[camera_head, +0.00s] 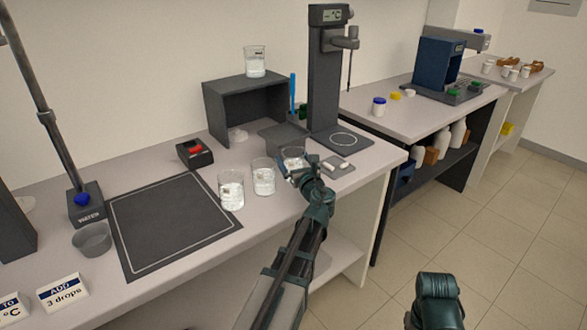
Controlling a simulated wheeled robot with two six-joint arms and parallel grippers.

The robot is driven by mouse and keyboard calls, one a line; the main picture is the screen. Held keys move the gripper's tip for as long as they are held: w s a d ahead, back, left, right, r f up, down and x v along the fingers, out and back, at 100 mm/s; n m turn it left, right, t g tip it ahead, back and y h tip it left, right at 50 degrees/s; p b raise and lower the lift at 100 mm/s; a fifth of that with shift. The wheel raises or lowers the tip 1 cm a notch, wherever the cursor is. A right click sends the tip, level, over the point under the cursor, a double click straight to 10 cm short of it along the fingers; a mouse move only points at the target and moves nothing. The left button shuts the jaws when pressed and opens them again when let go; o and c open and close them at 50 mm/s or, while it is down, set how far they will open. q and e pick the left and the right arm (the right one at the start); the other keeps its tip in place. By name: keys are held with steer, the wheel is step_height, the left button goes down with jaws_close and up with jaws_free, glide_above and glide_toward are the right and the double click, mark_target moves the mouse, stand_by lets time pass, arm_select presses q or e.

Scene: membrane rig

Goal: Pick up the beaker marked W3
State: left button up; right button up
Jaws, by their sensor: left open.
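Three clear glass beakers stand in a row on the near bench: a left one (231,191), a middle one (263,177) and a right one (294,154). A further beaker (255,62) stands on top of the dark box shelf. Their small marks are too small to read, so I cannot tell which is W3. My left gripper (295,168) is open at the right beaker and partly covers its front. I cannot tell whether the fingers touch the glass. Part of my right arm shows at the lower right, without its fingertips.
A dark mat (170,225) lies left of the beakers. A box with a red top (195,151), the box shelf (245,105) and a tall dark stand (325,75) are behind. A grey bowl (91,239) is at the left. The bench's front edge is close to my left arm.

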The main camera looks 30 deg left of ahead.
arm_select(q)
steer(key=c, duration=1.4)
steer(key=shift+r, duration=0.1)
arm_select(e)
steer(key=shift+r, duration=0.15)
